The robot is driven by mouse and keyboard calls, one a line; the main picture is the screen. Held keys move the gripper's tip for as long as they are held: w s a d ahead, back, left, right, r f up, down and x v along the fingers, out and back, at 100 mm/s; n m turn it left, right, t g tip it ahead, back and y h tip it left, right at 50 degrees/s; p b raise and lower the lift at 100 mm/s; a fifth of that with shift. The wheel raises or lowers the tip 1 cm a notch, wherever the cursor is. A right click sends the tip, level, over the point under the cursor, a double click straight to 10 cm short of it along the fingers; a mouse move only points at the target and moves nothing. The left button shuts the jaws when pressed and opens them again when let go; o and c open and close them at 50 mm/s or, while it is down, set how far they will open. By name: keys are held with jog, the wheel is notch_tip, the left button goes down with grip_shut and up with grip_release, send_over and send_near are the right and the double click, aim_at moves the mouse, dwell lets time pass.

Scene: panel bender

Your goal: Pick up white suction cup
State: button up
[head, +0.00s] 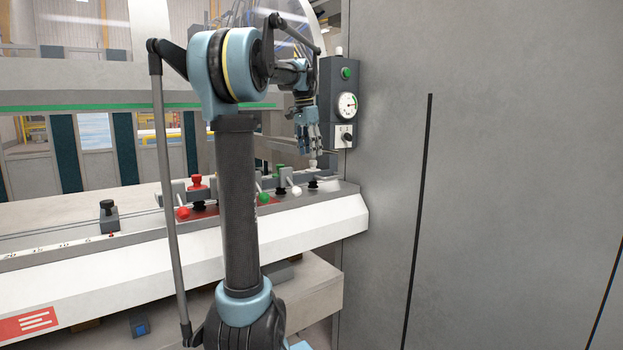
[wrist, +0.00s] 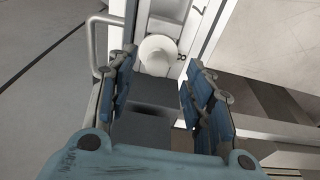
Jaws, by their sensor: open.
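In the wrist view a round white cup-like piece (wrist: 156,53), which looks like the white suction cup, lies just beyond my fingertips, seen from above. My gripper (wrist: 160,66) is open, with blue fingers to its left and right and nothing between them. In the head view my gripper (head: 309,150) points down over the right end of the machine's ledge. A small white piece (head: 313,163) shows just below the fingertips, probably the same cup. I cannot tell whether the fingers touch it.
The ledge holds a red knob (head: 183,213), a green knob (head: 264,198) and a white knob (head: 296,191). A control box with a gauge (head: 346,105) hangs right of my gripper. A tall grey cabinet (head: 490,180) fills the right side. A grey handle (wrist: 92,45) stands left of the cup.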

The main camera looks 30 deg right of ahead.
aim_at(312, 161)
jog(key=shift+d+f, duration=0.2)
jog(key=shift+f, duration=0.55)
jog(key=shift+d+f, duration=0.15)
jog(key=shift+f, duration=0.65)
jog(key=shift+d+f, duration=0.2)
jog(key=shift+f, duration=0.55)
jog(key=shift+c, duration=0.2)
grip_shut()
